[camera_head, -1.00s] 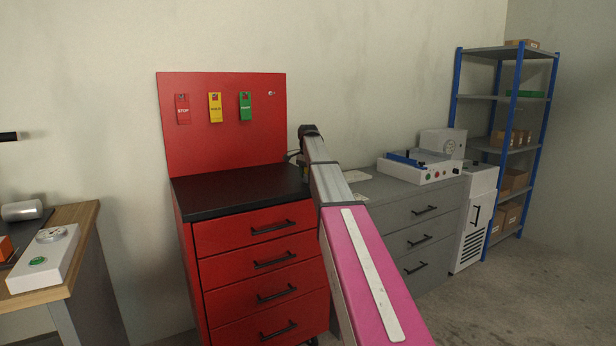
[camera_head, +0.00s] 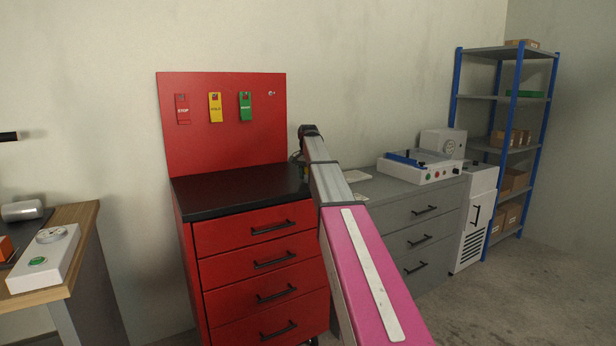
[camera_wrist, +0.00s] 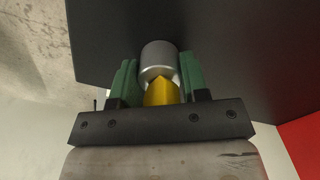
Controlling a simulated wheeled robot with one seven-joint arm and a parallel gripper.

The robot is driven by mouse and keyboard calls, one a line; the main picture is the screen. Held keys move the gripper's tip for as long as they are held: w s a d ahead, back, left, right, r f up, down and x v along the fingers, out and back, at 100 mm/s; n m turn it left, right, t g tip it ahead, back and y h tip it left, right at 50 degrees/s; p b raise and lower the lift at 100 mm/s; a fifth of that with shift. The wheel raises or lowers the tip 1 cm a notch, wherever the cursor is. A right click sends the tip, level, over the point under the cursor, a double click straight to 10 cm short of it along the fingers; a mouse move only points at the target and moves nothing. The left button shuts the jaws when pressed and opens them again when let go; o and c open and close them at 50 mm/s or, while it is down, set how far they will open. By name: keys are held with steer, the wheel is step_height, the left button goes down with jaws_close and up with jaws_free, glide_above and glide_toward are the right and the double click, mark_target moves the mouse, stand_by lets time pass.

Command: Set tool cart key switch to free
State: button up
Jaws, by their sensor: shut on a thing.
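The red tool cart (camera_head: 262,236) with a black top stands in the middle of the head view. In the wrist view, a silver cylinder (camera_wrist: 158,56) with a yellow wedge-shaped piece (camera_wrist: 161,94) at its near end stands out against a dark surface; it looks like the key switch. My gripper (camera_wrist: 158,76) has its green fingers on either side, shut on this switch. I cannot tell which position is set, and no label shows there. In the head view my arm hides the switch and the fingers, at the cart's right side.
Red, yellow and green tags (camera_head: 215,107) hang on the cart's red back panel. A grey drawer cabinet (camera_head: 421,210) with a white device (camera_head: 432,174) stands close on the right. A blue shelf rack (camera_head: 489,170) is beyond it. A wooden bench (camera_head: 77,214) is at left.

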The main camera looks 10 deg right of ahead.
steer(key=shift+n, duration=1.3)
steer(key=o, duration=0.9)
steer(key=shift+o, duration=0.2)
step_height(320, 180, up, 11)
steer(key=shift+f, duration=0.1)
